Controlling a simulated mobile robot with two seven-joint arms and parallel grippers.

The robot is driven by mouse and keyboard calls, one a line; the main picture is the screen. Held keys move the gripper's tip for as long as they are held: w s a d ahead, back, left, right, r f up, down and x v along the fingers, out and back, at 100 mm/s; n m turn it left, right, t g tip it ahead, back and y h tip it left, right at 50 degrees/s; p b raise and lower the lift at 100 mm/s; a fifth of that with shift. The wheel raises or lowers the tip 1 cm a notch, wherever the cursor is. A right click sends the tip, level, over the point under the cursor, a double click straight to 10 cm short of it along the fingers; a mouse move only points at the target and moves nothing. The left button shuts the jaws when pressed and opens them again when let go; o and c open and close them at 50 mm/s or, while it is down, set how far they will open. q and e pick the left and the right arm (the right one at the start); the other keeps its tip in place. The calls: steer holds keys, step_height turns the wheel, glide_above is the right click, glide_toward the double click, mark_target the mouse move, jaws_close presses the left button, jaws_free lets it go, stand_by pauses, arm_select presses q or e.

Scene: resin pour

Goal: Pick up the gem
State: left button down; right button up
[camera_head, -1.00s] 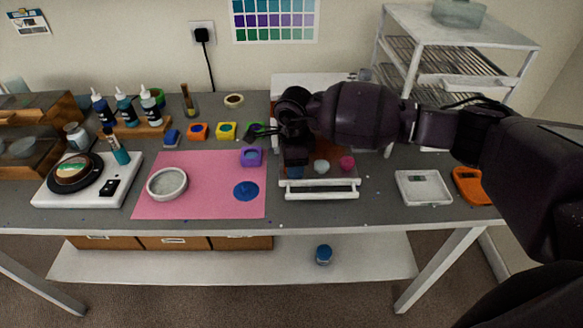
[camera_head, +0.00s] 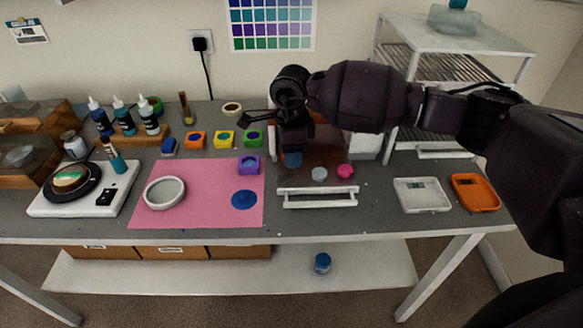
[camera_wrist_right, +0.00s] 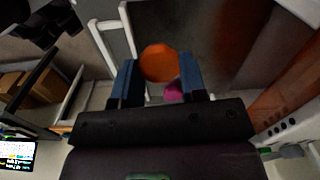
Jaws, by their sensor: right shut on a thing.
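The head view hides the gem behind the gripper. A pink piece (camera_head: 345,171) and a pale grey piece (camera_head: 320,174) lie in the tray to the right of the fingers. My left gripper is not in view.
A pink mat (camera_head: 210,212) left of the tray holds a round grey dish (camera_head: 165,193), a purple mould (camera_head: 249,165) and a blue disc (camera_head: 244,200). A white rack (camera_head: 455,35) rises behind my arm.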

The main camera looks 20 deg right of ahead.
step_height(320, 180, up, 14)
steer(key=shift+b, duration=0.4)
steer(key=shift+f, duration=0.1)
